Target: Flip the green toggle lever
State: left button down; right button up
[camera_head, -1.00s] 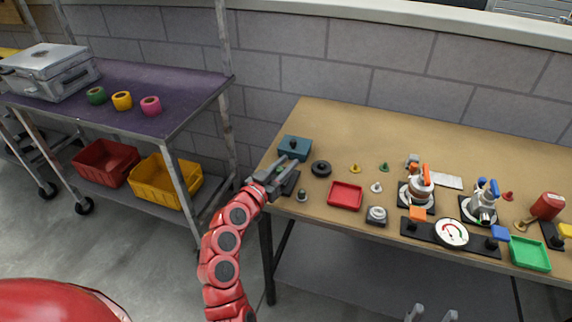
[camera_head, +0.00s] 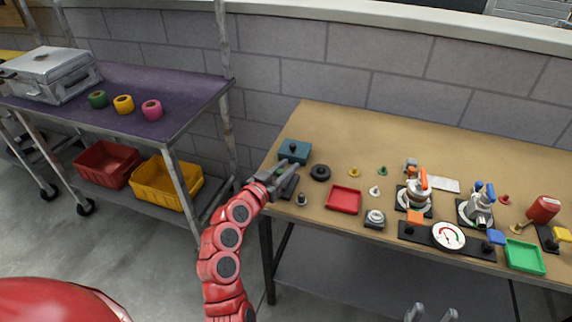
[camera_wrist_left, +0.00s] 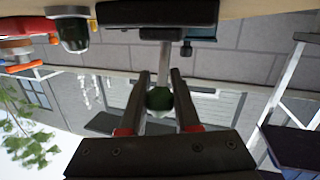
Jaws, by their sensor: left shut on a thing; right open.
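The green toggle lever shows in the left wrist view as a dark green ball knob (camera_wrist_left: 159,98) on a grey stem (camera_wrist_left: 164,60) from a black base (camera_wrist_left: 158,14). In the head view its black base (camera_head: 290,187) sits at the left edge of the wooden table, partly hidden by my gripper. My left gripper (camera_head: 284,174) is at that edge, its fingers (camera_wrist_left: 160,92) on either side of the knob and shut on it. My right gripper (camera_head: 430,314) is open and empty at the bottom of the head view, in front of the table.
A teal box (camera_head: 295,151) stands just behind the lever, with a black ring (camera_head: 320,172) beside it. A purple-topped cart (camera_head: 150,95) stands left of the table (camera_head: 370,140).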

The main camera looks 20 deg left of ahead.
pick_arm(q)
jog(key=w+g+p, duration=0.1)
jog(key=g+p, duration=0.1)
jog(key=p, duration=0.1)
jog(key=w+g+p, duration=0.1)
jog(key=g+p, duration=0.1)
jog(key=p, duration=0.1)
jog(key=shift+r+n+y, duration=0.2)
jog(key=shift+n+y, duration=0.2)
jog(key=shift+w+f+g+p, duration=0.1)
jog(key=shift+w+g+p, duration=0.2)
jog(key=g, duration=0.1)
jog(key=w+f+g+p, duration=0.1)
jog(key=shift+n+g+y, duration=0.3)
jog(key=shift+w+f+n+g, duration=0.15)
jog(key=shift+w+f+g, duration=0.2)
jog(key=shift+g, duration=0.45)
jog(key=shift+w+f+n+g, duration=0.15)
jog(key=shift+f+g, duration=0.3)
jog(key=shift+g, duration=0.35)
jog(key=c, duration=0.6)
grip_release()
jog(key=shift+f, duration=0.1)
